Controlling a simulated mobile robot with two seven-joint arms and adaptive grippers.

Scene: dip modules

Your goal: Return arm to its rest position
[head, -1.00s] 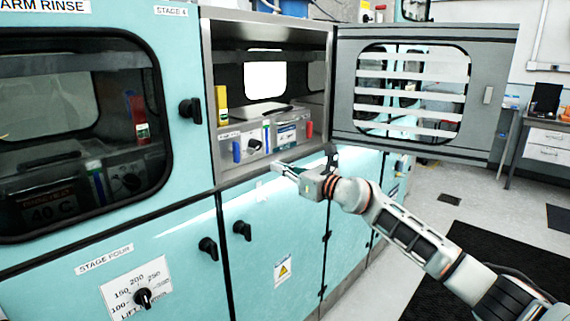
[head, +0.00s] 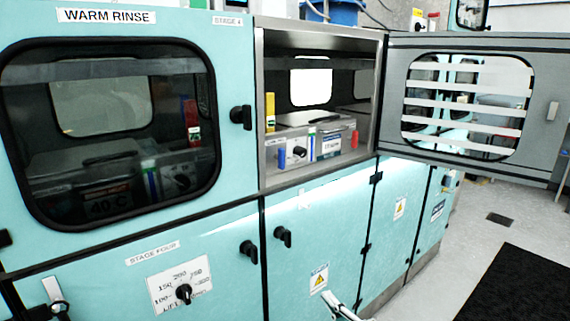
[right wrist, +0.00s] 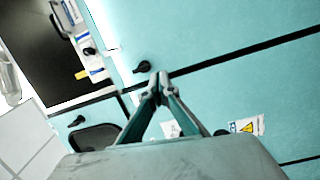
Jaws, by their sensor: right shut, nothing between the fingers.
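My right gripper shows only in part at the bottom edge of the head view (head: 338,304), in front of the lower teal cabinet doors. In the right wrist view its fingers meet at the tips (right wrist: 158,85), shut and empty. The rest of my right arm is out of the head view.
A teal machine (head: 330,225) fills the left and middle. Its upper bay is open, with a grey metal tank (head: 310,135) inside. The grey windowed door (head: 550,125) swings out to the right. Several black knobs stick out, one by the warm rinse window (head: 110,110).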

